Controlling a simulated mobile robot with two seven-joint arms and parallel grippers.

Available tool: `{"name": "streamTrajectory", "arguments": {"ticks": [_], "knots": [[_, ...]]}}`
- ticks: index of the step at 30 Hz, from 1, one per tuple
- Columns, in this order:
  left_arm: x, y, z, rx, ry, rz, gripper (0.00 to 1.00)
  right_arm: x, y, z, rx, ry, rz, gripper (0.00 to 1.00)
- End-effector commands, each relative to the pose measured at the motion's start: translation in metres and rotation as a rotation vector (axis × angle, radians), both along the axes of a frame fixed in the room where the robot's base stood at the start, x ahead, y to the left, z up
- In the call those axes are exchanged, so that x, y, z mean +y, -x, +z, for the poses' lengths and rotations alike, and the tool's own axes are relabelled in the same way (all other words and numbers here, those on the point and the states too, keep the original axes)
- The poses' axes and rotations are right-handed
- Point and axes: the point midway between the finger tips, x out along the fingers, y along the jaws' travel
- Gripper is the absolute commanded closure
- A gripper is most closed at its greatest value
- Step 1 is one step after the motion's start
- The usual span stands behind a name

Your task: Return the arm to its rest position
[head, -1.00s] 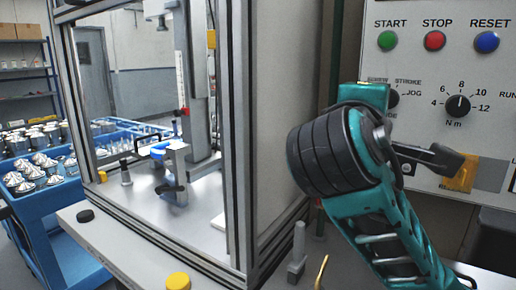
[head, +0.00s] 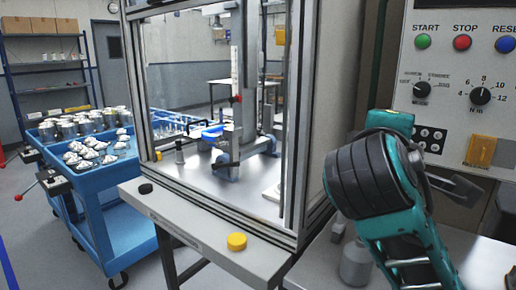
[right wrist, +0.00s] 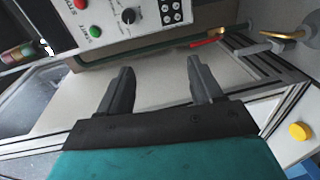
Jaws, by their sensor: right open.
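My right arm, teal with black ribbed joint covers, stands at the right of the head view in front of the control panel (head: 450,75). Its gripper is largely hidden behind the arm there. In the right wrist view my right gripper (right wrist: 160,68) shows two black fingers spread wide apart with nothing between them. A pale grey surface lies beyond the fingers, and the panel with its buttons and knob also shows there at upper left (right wrist: 108,22). My left gripper is in neither view.
A framed glass enclosure (head: 306,120) stands left of my right arm. A yellow button (head: 237,241) and a black one (head: 146,188) sit on the ledge before it. A blue cart (head: 110,182) with metal parts stands at left. A grey bottle (head: 355,264) stands near the arm.

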Motion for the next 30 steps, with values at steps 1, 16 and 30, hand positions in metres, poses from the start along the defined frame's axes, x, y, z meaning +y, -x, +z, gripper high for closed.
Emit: {"name": "streamTrajectory", "arguments": {"ticks": [1, 16, 30], "knots": [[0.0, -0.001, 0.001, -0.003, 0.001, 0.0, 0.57, -0.001, -0.002, -0.021, 0.034, -0.039, 0.014, 0.35], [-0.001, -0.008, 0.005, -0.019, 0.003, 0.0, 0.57, -0.004, 0.052, -0.25, 0.352, -0.655, 0.028, 0.35], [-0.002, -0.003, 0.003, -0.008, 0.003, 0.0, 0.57, -0.01, 0.191, -0.382, 0.547, -1.183, -0.29, 0.35]]}}
